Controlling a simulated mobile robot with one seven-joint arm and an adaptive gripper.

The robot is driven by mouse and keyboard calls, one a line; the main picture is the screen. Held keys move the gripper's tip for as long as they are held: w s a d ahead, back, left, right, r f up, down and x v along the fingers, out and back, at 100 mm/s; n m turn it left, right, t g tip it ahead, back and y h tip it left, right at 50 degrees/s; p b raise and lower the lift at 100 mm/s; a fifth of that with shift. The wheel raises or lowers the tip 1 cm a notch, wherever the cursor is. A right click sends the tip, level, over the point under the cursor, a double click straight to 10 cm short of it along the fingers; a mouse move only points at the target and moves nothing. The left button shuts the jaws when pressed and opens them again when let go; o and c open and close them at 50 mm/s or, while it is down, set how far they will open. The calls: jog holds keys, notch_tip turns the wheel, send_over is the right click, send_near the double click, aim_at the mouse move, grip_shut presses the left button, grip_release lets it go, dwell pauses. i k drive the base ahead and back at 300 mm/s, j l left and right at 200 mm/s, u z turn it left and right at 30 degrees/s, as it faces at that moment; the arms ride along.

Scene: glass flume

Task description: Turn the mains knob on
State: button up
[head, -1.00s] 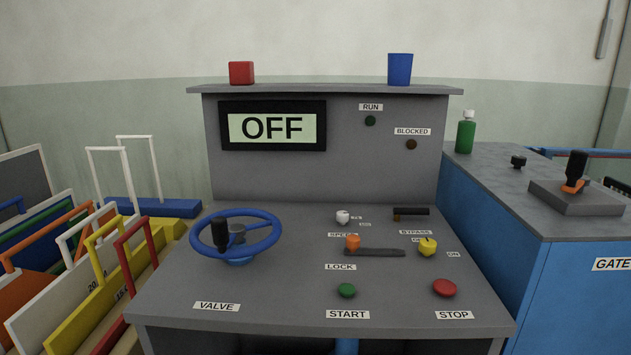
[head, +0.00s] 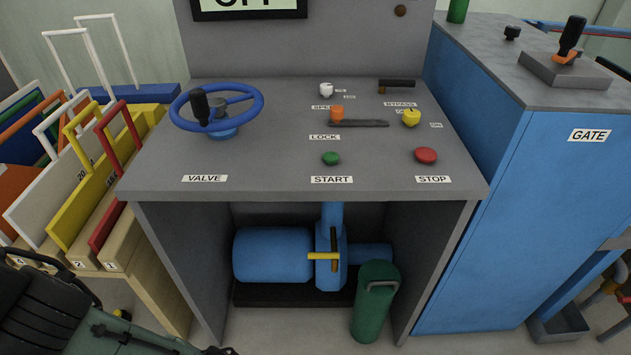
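The yellow knob (head: 411,118) sits on the right of the grey console's sloping top. It has an ON label at its lower right and a partly hidden label at its upper left. No label reading mains is legible, but this is the on/off knob in view. Its small pointer is too small to read surely. The display (head: 249,5) above is cut by the top edge, with only the lower part of its letters showing. I see no gripper fingers in the head view, and nothing touches the knob.
Near the knob are a black bypass lever (head: 397,84), orange lock lever (head: 336,114), white speed knob (head: 326,90), green start button (head: 331,158) and red stop button (head: 426,155). A blue valve wheel (head: 217,107) stands left. A green cylinder (head: 376,305) stands below, by the blue pump (head: 272,255).

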aim_at(411, 116)
jog(key=l+u, duration=0.45)
jog(key=l, duration=0.95)
jog(key=i, duration=0.55)
